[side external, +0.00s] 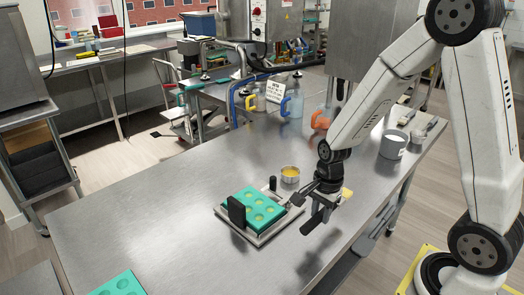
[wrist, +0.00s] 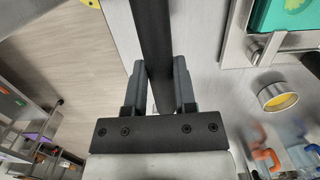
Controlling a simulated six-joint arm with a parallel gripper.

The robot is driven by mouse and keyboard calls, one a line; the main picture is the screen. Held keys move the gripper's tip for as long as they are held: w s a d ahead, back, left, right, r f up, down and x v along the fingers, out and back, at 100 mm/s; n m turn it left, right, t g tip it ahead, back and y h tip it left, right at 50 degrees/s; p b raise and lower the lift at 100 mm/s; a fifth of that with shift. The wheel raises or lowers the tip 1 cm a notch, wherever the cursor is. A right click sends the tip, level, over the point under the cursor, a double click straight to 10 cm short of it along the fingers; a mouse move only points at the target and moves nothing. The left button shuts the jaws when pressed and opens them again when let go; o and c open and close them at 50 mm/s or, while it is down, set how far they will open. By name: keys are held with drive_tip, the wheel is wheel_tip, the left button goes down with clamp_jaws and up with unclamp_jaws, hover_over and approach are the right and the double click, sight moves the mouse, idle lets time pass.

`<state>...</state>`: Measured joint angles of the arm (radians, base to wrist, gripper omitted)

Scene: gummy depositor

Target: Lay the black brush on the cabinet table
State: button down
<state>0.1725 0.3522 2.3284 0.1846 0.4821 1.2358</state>
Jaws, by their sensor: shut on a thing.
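My gripper (side external: 318,203) is shut on a long black bar, which I take to be the black brush (side external: 316,218). In the wrist view the brush (wrist: 151,40) runs between the two fingers (wrist: 160,88) and out past the top of the picture. Its bristles cannot be made out. I hold it near the front right edge of the long steel table (side external: 150,215); the wrist view shows floor to its left and steel to its right. I cannot tell which surface is the cabinet table.
A teal mold (side external: 262,205) in a metal frame with black handles stands just left of my gripper. A small cup of yellow stuff (side external: 290,174) is behind it. The table's left part is mostly clear.

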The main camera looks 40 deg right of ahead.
sight(316, 239)
drive_tip(key=shift+f, duration=0.25)
drive_tip(key=shift+f, duration=2.95)
drive_tip(key=shift+c, duration=1.7)
unclamp_jaws()
drive_tip(key=shift+r, duration=0.2)
drive_tip(key=shift+d+r, duration=0.2)
drive_tip(key=shift+r, duration=1.65)
drive_tip(key=shift+d+r, duration=0.15)
drive_tip(key=shift+r, duration=1.7)
